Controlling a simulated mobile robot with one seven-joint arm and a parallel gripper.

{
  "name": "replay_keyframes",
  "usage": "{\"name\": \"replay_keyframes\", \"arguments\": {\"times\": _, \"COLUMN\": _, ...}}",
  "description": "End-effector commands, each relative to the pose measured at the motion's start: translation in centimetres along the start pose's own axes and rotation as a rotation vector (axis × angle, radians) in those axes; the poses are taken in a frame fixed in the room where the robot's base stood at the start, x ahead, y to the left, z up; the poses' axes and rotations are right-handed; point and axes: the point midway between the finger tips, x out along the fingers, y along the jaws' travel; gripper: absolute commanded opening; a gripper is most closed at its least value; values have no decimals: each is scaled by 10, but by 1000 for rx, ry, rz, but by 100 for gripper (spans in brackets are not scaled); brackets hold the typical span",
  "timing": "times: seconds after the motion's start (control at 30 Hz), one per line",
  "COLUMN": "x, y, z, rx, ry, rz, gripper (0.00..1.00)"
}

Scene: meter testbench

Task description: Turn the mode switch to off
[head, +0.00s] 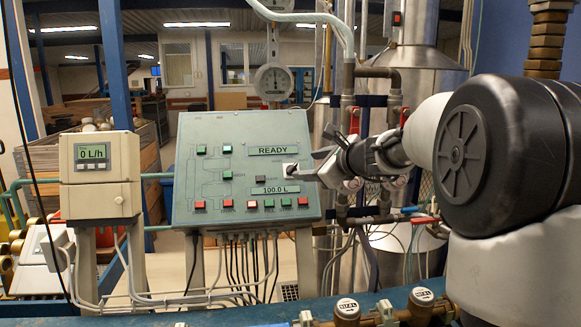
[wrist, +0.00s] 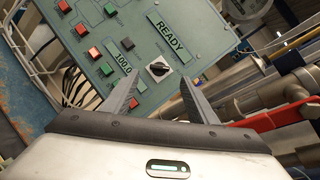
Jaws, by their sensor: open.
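The mode switch (wrist: 159,69) is a black rotary knob on a white square plate, on the sloped grey-green control panel (wrist: 125,40). In the head view the switch (head: 290,168) sits at the panel's right side, below the READY display. My gripper (head: 314,164) comes in from the right, just in front of the switch. It is open and empty. In the wrist view my gripper (wrist: 157,80) has one finger on each side of the line to the knob, which shows just beyond the fingertips. I cannot tell the knob's pointer setting or whether a finger touches the panel.
The panel also carries a READY display (head: 272,150), a 100.0 L display (head: 275,190) and several red and green buttons. A flow meter reading 0 L/h (head: 92,153) stands at left. Pipes and a metal tank (head: 415,70) stand behind my arm.

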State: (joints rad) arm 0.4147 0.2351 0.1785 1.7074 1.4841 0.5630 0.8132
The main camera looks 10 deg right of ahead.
Motion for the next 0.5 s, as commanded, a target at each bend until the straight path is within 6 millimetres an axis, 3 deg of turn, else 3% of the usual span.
{"name": "replay_keyframes", "arguments": {"times": 0.2, "x": 46, "y": 0, "z": 0, "rx": 1, "ry": 0, "rz": 2, "gripper": 53}}
{"name": "replay_keyframes", "arguments": {"times": 0.5, "x": 79, "y": 0, "z": 1, "rx": -1, "ry": -1, "rz": 1, "gripper": 53}}
